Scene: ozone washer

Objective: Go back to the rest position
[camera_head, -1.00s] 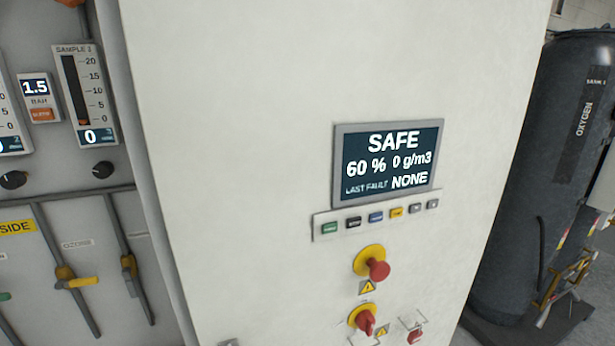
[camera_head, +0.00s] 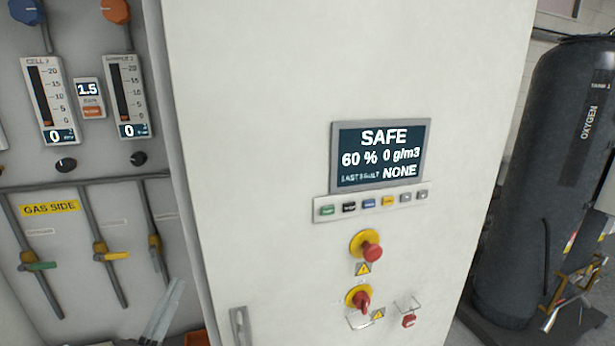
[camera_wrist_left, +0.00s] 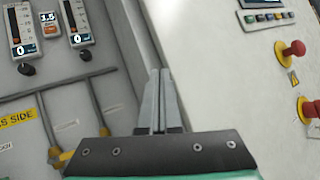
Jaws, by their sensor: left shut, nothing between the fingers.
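My left gripper (camera_head: 166,310) shows at the bottom left of the head view, in front of the gas panel and left of the white cabinet (camera_head: 260,120). It also shows in the left wrist view (camera_wrist_left: 160,78), where its two grey fingers lie together with nothing between them. It appears apart from the valves and the cabinet. My right gripper is not in either view.
The cabinet carries a SAFE display (camera_head: 380,155), a row of buttons, a red mushroom button (camera_head: 371,252) and a red rotary switch (camera_head: 361,299). Gas-side valves (camera_head: 108,256) and gauges (camera_head: 46,100) are at left. A dark oxygen tank (camera_head: 545,170) stands at right.

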